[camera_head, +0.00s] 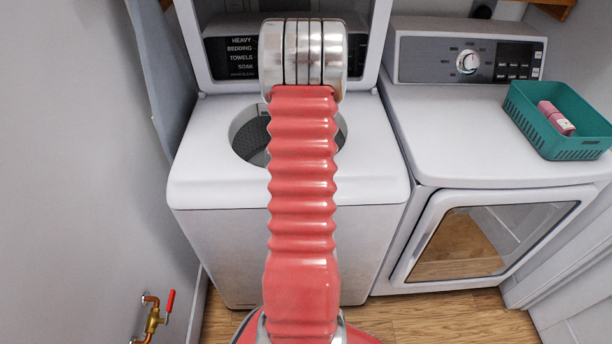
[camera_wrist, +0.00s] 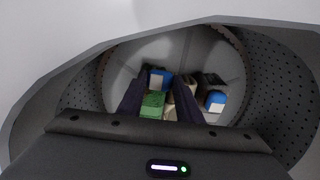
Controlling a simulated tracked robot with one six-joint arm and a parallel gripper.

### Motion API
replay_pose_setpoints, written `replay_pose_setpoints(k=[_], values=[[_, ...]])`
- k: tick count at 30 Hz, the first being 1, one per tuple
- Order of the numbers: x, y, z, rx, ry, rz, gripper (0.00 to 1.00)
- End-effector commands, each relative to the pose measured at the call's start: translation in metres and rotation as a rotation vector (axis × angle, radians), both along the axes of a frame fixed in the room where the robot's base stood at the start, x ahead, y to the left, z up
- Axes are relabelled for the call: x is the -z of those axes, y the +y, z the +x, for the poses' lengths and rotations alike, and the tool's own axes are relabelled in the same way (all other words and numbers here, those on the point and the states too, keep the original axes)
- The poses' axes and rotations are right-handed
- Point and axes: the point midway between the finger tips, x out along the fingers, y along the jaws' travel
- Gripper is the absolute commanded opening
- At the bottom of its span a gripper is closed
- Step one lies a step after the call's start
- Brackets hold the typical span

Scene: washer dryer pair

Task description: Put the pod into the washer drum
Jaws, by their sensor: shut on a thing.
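The washer (camera_head: 290,170) stands at the left with its lid up and its round top opening showing. In the wrist view my gripper (camera_wrist: 161,80) points down into the washer drum (camera_wrist: 278,85), which has perforated grey walls. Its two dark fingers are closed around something. Between them I see a green piece (camera_wrist: 152,104), a blue and white piece (camera_wrist: 159,78) and a beige piece (camera_wrist: 171,98). I cannot tell which of these is the held pod and which lie below. My arm hides the gripper in the head view.
A blue and white item (camera_wrist: 215,101) and a dark item (camera_wrist: 211,79) lie in the drum to the right. The dryer (camera_head: 480,130) stands right of the washer. On it a teal basket (camera_head: 571,147) holds a pink bottle (camera_head: 556,118). A wall stands close at left.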

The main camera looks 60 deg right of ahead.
Motion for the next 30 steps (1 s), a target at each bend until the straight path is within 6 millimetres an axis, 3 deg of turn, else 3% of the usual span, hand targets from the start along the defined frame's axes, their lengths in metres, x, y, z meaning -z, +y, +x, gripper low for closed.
replay_pose_setpoints(k=[11,12,19,30], values=[[0.0082,0.0003,0.0000,0.000,0.000,0.001,0.11],[0.0087,0.0003,0.0000,0.000,0.000,0.001,0.33],[0.0084,0.0002,-0.0001,0.000,0.000,0.001,0.49],[0.0051,-0.0002,-0.0001,0.000,0.000,0.000,0.51]])
